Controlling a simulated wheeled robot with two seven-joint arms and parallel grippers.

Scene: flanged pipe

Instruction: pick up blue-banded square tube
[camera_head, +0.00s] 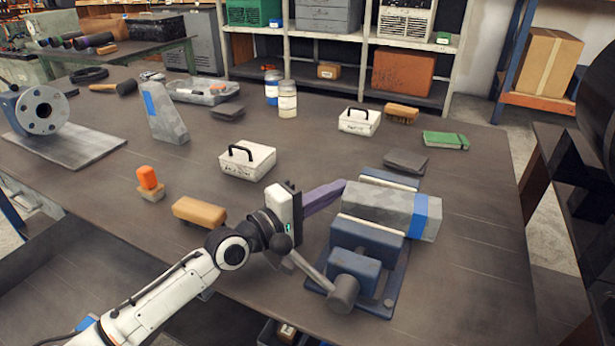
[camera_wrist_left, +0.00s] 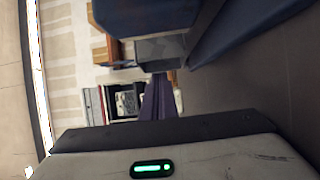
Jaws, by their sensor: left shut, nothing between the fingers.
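The fingers also show in the left wrist view (camera_wrist_left: 160,98), pointing past blue surfaces that look like the vise. My right gripper is not in view.
The table right of the vise is clear.

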